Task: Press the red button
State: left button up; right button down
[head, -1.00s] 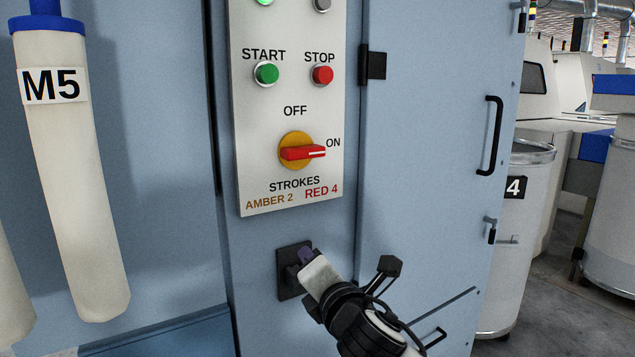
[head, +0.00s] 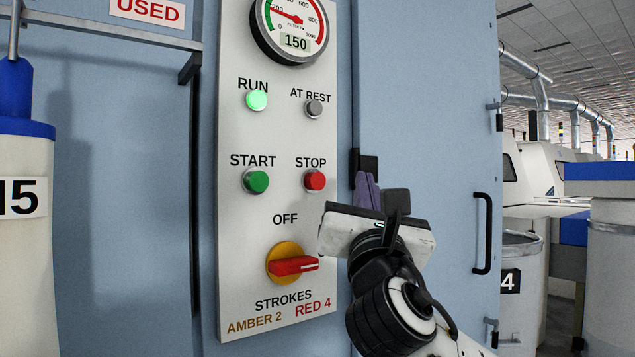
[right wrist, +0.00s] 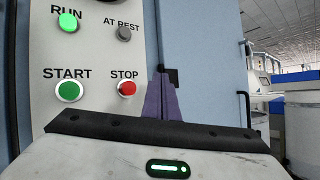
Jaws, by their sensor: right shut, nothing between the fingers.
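The red button (head: 315,180) sits under the word STOP on the pale control panel (head: 235,215). It also shows in the right wrist view (right wrist: 127,89), left of my purple fingers. My right gripper (head: 367,190) is shut and empty. In the head view its fingertips point up, to the right of the button and apart from it, near the panel's right edge. In the right wrist view the right gripper (right wrist: 161,95) stands just right of the button. My left gripper is not in view.
A green START button (head: 256,181) is left of the red one. A lit RUN lamp (head: 257,100) and a gauge (head: 292,20) are above. A red rotary switch (head: 293,265) is below, turned to the right. A black door handle (head: 484,233) is at right.

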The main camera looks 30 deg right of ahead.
aim_at(316, 181)
jog(key=shift+w, duration=0.1)
jog(key=w+p, duration=0.1)
jog(key=w, duration=0.7)
jog(key=shift+w+a, duration=0.35)
jog(key=shift+a, duration=0.05)
dwell(1.7)
jog(key=shift+w, duration=0.45)
